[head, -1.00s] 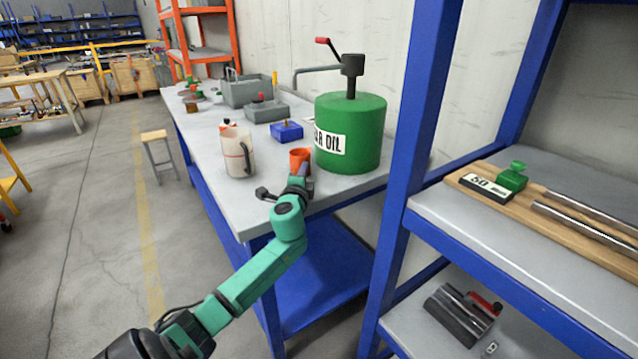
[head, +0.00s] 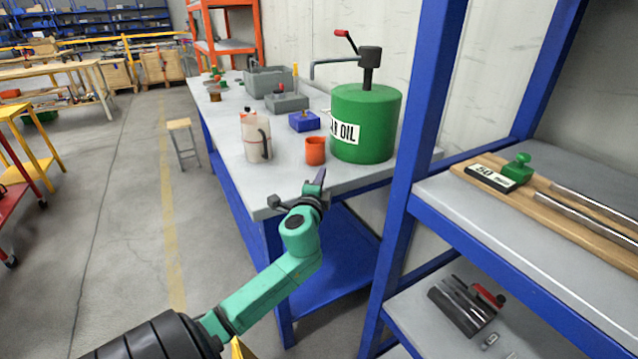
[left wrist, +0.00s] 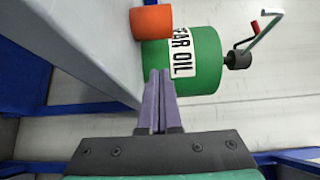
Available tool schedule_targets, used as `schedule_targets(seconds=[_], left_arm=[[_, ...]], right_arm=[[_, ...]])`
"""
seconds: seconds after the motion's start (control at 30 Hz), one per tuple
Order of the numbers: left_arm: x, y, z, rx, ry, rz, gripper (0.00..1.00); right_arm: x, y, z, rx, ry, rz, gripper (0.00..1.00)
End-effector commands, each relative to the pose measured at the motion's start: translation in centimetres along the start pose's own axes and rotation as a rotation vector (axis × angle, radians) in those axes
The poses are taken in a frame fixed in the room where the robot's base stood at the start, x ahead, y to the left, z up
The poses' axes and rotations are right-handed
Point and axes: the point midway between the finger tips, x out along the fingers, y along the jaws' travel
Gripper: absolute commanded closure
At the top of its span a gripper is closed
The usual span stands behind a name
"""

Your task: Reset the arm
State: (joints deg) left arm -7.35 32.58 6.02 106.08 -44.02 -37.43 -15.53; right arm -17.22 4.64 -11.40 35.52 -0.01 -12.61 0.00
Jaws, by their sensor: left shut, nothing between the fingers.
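My left arm reaches in from the bottom left of the head view. Its left gripper (head: 317,183) is shut and empty, in front of the near edge of the grey workbench (head: 290,178). In the left wrist view the left gripper's fingers (left wrist: 158,78) lie together with nothing between them. An orange cup (head: 315,151) stands on the bench just beyond the fingertips, apart from them, and also shows in the left wrist view (left wrist: 151,22). A green gear oil drum (head: 365,125) with a crank pump stands beside the cup. My right gripper is out of view.
A clear jug (head: 256,140), a blue box (head: 304,122) and grey bins (head: 268,82) stand on the bench. A blue shelf post (head: 420,130) rises right of the arm. The shelf holds a wooden board (head: 560,205) with rods.

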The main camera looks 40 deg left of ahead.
Motion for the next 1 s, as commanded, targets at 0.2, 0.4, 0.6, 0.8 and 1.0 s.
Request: schedule_targets(seconds=[0.2, 0.4, 0.6, 0.8, 1.0], left_arm=[[-2.9, 0.0, 0.0, 0.001, -0.001, 0.000, 1.00], [-3.0, 0.0, 0.1, 0.001, -0.002, -0.001, 1.00], [-4.7, 3.4, 0.0, -0.137, -0.038, 0.122, 1.00], [-13.0, 14.4, -1.7, -0.527, -0.194, 0.583, 1.00], [-21.1, 19.9, -4.2, -0.716, -0.308, 0.927, 1.00]], right_arm=[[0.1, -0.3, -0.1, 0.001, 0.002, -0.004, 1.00], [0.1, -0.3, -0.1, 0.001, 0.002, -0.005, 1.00], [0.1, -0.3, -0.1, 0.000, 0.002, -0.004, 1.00], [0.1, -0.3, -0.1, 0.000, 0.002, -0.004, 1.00], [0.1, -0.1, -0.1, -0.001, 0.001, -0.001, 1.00]])
